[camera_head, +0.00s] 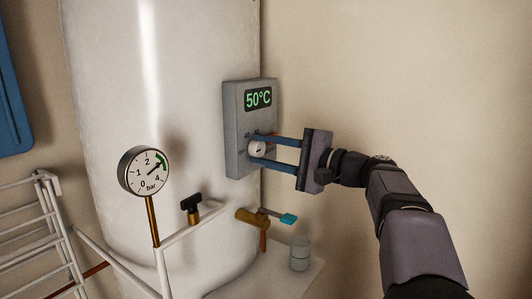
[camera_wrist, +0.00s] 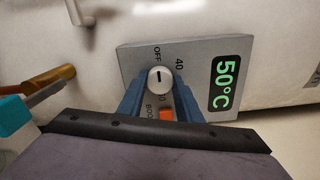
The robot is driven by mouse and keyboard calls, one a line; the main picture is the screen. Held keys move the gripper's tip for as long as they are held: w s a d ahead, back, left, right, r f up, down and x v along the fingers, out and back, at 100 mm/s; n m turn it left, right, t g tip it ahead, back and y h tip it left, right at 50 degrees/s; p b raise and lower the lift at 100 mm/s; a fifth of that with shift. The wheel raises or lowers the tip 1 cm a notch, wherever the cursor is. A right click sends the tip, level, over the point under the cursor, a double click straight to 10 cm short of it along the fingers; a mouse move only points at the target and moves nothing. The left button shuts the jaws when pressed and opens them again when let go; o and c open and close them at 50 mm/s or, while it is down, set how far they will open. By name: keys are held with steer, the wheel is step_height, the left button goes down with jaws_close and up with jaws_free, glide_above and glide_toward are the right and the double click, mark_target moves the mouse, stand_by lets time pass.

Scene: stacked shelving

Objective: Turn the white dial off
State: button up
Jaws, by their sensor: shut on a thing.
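The white dial (camera_head: 258,148) sits on the front of a grey control box (camera_head: 235,130) fixed to the white tank. My gripper (camera_head: 254,149) has its two blue fingers on either side of the dial and is shut on it. In the wrist view the round dial (camera_wrist: 160,78) shows between the fingertips (camera_wrist: 159,88), with a short dark mark on its face. Labels OFF, 40 and BOOST are printed around it; the fingers partly hide the scale. The green display (camera_wrist: 227,72) reads 50°C.
A pressure gauge (camera_head: 145,170) stands on a brass pipe at the left. A black-handled valve (camera_head: 191,206) and a brass valve with a teal lever (camera_head: 288,218) are below the box. A grey cylinder (camera_head: 299,253) stands lower right. The wall at right is bare.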

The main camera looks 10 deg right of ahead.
steer(key=o, duration=1)
steer(key=shift+o, duration=0.2)
steer(key=shift+s+d, duration=0.1)
steer(key=v, duration=0.7)
steer(key=shift+s, duration=0.1)
